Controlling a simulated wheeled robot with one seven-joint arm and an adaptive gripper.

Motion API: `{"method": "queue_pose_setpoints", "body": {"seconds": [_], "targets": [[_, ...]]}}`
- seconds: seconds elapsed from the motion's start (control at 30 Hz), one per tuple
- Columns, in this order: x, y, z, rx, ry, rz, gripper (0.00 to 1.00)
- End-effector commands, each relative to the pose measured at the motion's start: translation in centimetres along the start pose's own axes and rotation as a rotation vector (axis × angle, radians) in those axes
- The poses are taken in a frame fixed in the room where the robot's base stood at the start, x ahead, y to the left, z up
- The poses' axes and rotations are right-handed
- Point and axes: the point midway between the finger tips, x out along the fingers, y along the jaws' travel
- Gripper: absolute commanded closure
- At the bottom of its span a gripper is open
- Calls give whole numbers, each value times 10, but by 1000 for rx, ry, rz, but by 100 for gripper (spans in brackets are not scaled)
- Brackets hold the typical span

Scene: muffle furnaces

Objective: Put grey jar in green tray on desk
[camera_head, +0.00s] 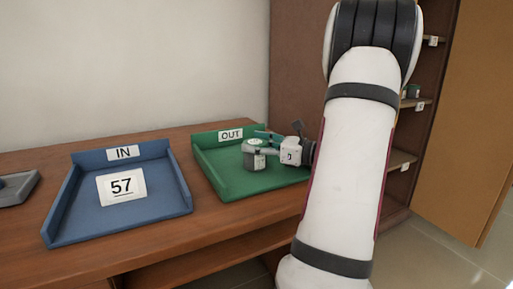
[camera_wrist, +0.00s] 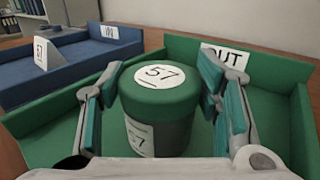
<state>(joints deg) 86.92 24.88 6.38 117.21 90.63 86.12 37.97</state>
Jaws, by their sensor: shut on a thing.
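The grey jar (camera_wrist: 163,132) has a green lid with a white round label reading 57 and another 57 label on its side. In the wrist view it stands upright between my gripper's fingers (camera_wrist: 160,110), which are shut on it. In the head view the jar (camera_head: 254,155) and my gripper (camera_head: 262,150) are over the green tray (camera_head: 230,186) marked OUT. The tray also shows behind the jar in the wrist view (camera_wrist: 275,100). I cannot tell whether the jar's base touches the tray floor. My arm hides the tray's right part in the head view.
A grey object (camera_head: 18,188) lies at the far left. A shelf cabinet (camera_head: 403,158) with small jars stands at the right.

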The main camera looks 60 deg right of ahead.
Motion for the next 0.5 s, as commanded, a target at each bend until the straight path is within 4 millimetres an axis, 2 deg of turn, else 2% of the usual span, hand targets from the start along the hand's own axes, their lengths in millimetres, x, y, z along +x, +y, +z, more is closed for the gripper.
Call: {"method": "queue_pose_setpoints", "body": {"seconds": [0.23,0.27,0.3,0.33,0.5], "targets": [[0,0,-2,-1,-1,0,80],[0,0,-2,-1,0,0,36],[0,0,-2,-1,0,0,27],[0,0,-2,-1,0,0,22],[0,0,-2,-1,0,0,22]]}}
